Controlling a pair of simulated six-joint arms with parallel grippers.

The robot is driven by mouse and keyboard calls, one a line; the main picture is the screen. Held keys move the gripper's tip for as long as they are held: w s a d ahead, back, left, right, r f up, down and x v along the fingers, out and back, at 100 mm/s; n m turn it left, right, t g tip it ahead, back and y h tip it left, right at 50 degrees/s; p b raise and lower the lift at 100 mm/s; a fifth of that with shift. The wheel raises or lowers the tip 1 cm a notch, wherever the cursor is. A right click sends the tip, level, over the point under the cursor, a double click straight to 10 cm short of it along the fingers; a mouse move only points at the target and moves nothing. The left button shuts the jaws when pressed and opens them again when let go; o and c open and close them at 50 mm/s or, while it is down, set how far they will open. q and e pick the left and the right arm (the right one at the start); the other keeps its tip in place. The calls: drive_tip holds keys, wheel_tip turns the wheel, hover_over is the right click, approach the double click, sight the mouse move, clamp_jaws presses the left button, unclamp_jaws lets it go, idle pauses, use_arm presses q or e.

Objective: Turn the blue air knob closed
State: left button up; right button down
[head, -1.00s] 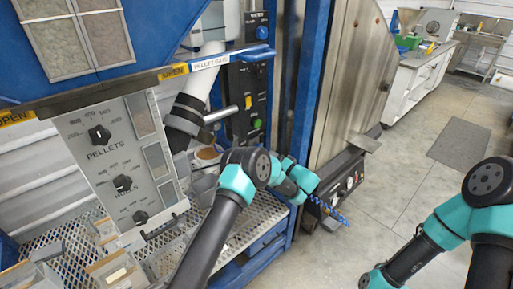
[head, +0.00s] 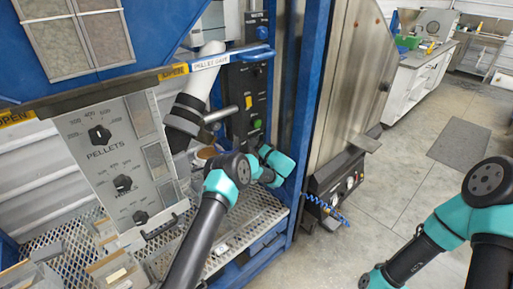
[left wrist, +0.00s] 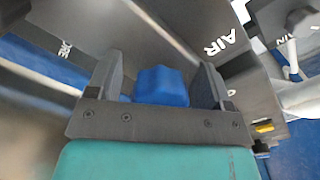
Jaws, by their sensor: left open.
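The blue air knob (left wrist: 163,86) shows in the left wrist view, with the white word AIR beside it on a dark panel. My left gripper (left wrist: 160,70) is open, with one finger on each side of the knob. I cannot tell whether the fingers touch it. I cannot make out the air knob there. My right arm (head: 420,255) is at the lower right, its gripper out of view.
A blue post (head: 308,90) rises just right of my left wrist. A perforated metal shelf (head: 235,225) lies below. The grey PELLETS dial box (head: 120,165) stands left. A dark box with gauges (head: 345,183) and a blue coiled hose is right of the post. The floor right is open.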

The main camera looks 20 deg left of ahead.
use_arm(q)
drive_tip(key=c, duration=0.9)
drive_tip(key=shift+c, duration=0.2)
drive_tip(key=shift+m, duration=0.5)
drive_tip(key=m, duration=1.7)
drive_tip(key=shift+f, duration=0.1)
